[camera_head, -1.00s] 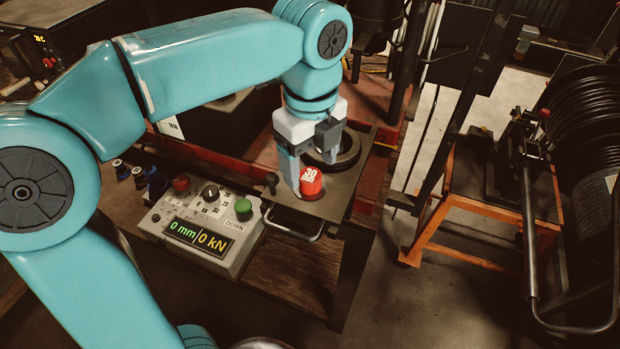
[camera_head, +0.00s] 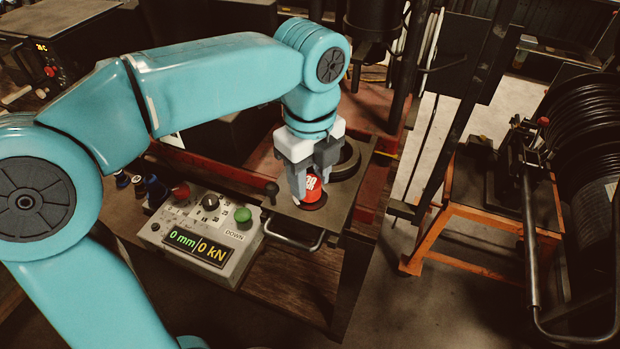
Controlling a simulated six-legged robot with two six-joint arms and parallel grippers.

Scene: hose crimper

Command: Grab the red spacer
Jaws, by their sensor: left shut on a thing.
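The red spacer (camera_head: 312,189) is a small red cylinder with white lettering. It sits at the front of the dark metal plate with a handle, with a dark round patch around its base. My left gripper (camera_head: 311,190) points down and is shut on the spacer, one grey finger at its left side and the other at its right. The fingers hide part of the spacer. I cannot tell whether it is lifted off the plate. My right gripper is not in view.
A control box (camera_head: 203,232) with a red knob, a green button and a display reading 0 mm and 0 kN stands left of the plate. A black ring (camera_head: 346,163) lies behind the gripper. An orange stand (camera_head: 425,248) is at right, with bare floor between.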

